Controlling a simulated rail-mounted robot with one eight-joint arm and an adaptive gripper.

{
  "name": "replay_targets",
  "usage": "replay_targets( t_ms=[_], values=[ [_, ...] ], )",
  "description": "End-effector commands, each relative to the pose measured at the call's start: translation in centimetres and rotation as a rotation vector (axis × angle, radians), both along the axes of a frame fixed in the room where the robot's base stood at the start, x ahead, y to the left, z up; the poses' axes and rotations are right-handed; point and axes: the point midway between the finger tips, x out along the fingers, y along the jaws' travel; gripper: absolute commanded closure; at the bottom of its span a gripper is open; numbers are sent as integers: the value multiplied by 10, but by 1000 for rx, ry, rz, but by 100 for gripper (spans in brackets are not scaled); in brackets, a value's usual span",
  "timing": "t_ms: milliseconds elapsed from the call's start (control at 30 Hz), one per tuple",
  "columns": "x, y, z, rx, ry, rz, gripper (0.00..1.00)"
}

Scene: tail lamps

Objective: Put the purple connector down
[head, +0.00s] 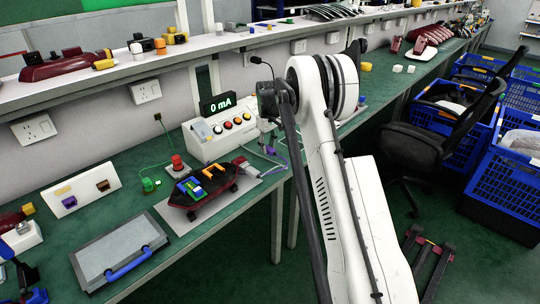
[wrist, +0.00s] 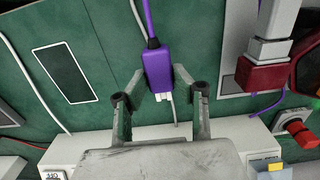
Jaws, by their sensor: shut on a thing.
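The purple connector (wrist: 158,70) is between the fingertips of my gripper (wrist: 159,76) in the wrist view. The fingers are shut on its sides. Its pale contacts point toward the palm, and a purple cable leaves its far end. Green table surface shows behind the connector; I cannot tell how high it is held. In the head view my white arm covers most of the gripper area, and a small purple patch (head: 270,150) shows beside the arm, near the test box.
The white test box (head: 222,130) has a "0 mA" display (head: 217,106) and coloured buttons. A dark red lamp (head: 203,189) lies on a grey plate to its left front. A grey case (head: 120,257) lies farther left. The wrist view shows a dark rectangular pad (wrist: 64,74) on clear green surface.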

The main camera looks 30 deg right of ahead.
Motion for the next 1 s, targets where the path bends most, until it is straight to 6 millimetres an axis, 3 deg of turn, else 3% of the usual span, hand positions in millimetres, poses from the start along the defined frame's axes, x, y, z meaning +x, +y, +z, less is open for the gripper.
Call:
replay_targets(
  t_ms=[267, 500, 900, 933, 1000],
  values=[
    [2, -10, -14, 0, 0, 0, 100],
    [2, -10, -44, 0, 0, 0, 100],
    [2, -10, -50, 0, 0, 0, 100],
    [2, -10, -50, 0, 0, 0, 73],
    [2, -10, -49, 0, 0, 0, 64]
  ],
)
